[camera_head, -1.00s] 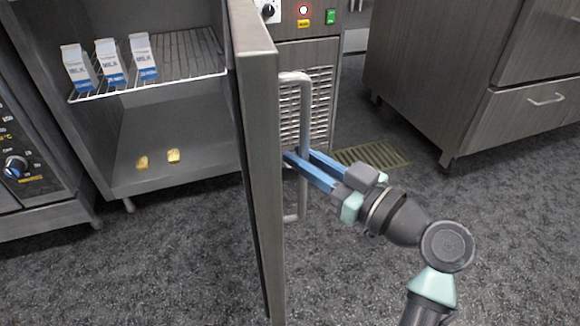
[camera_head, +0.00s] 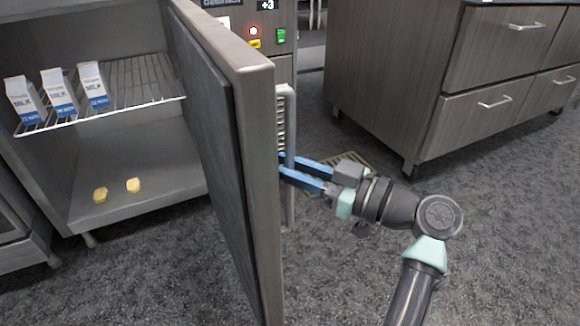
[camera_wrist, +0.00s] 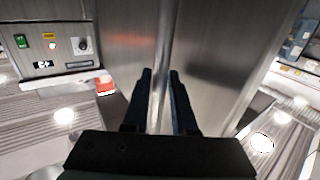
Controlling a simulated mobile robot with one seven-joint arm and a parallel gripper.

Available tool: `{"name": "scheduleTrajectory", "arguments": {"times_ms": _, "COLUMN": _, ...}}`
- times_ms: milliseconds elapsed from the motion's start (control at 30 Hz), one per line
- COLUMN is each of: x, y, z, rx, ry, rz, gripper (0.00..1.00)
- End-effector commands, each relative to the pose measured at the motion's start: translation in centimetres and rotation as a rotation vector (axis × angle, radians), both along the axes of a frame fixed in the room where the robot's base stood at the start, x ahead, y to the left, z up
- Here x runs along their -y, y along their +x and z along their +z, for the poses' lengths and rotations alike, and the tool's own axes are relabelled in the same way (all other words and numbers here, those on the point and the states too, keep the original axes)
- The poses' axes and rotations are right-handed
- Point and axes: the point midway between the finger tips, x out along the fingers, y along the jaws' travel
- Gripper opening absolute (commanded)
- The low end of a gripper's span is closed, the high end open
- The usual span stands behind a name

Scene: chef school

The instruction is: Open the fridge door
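The fridge door (camera_head: 225,150) stands wide open, swung out toward me, with its inner face visible on the left. Its vertical bar handle (camera_head: 287,110) is on the outer face, to the right of the door edge. My gripper (camera_head: 284,167) reaches in from the right, its two blue fingers on either side of the handle. In the wrist view, the handle (camera_wrist: 163,55) runs between the dark fingers of my gripper (camera_wrist: 161,75), which are close about it. The fridge interior (camera_head: 150,130) is exposed on the left.
Several milk cartons (camera_head: 58,92) stand on the wire shelf (camera_head: 140,85). Two small yellow items (camera_head: 133,185) lie on the fridge floor. A drawer cabinet (camera_head: 450,80) stands at the right. A floor grate (camera_head: 350,160) lies behind my gripper. Open grey floor lies in front.

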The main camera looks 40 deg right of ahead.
Motion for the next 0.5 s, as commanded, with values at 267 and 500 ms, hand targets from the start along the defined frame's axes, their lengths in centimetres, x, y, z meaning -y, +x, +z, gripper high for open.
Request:
{"name": "scheduleTrajectory", "arguments": {"times_ms": 267, "x": 0.1, "y": -0.2, "z": -0.1, "rx": 0.000, "ry": 0.001, "rz": 0.000, "gripper": 0.50}}
{"name": "scheduleTrajectory", "arguments": {"times_ms": 500, "x": 0.5, "y": -1.1, "z": 0.1, "rx": -0.002, "ry": 0.002, "rz": -0.004, "gripper": 0.50}}
